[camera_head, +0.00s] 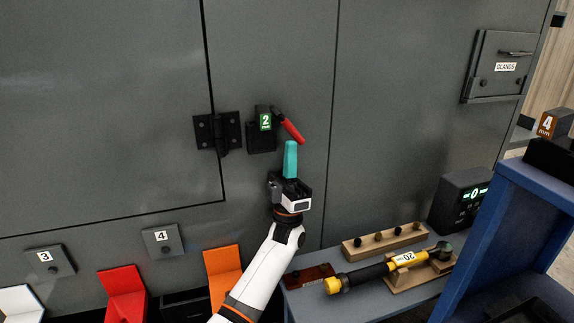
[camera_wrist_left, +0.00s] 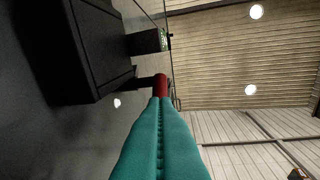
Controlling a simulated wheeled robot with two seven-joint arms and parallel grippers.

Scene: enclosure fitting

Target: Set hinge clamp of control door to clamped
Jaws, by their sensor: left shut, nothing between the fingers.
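The hinge clamp (camera_head: 262,138) is a black block with a green "2" label, mounted on the grey enclosure next to the black hinge (camera_head: 230,131). Its red lever (camera_head: 291,129) slants down to the right from the clamp's top. My left gripper (camera_head: 291,143) has teal fingers pointing up, shut and empty, just below the lever's lower end. In the left wrist view the shut fingers (camera_wrist_left: 160,100) reach up to the red lever (camera_wrist_left: 161,86); I cannot tell whether they touch it. The clamp's black body (camera_wrist_left: 85,50) fills the upper left there. My right gripper is out of view.
A grey bench at lower right holds a yellow-black tool (camera_head: 400,266) and a wooden block with pegs (camera_head: 385,241). A display box (camera_head: 462,198) and blue frame (camera_head: 500,215) stand farther right. Red (camera_head: 123,292) and orange (camera_head: 223,272) bins sit below.

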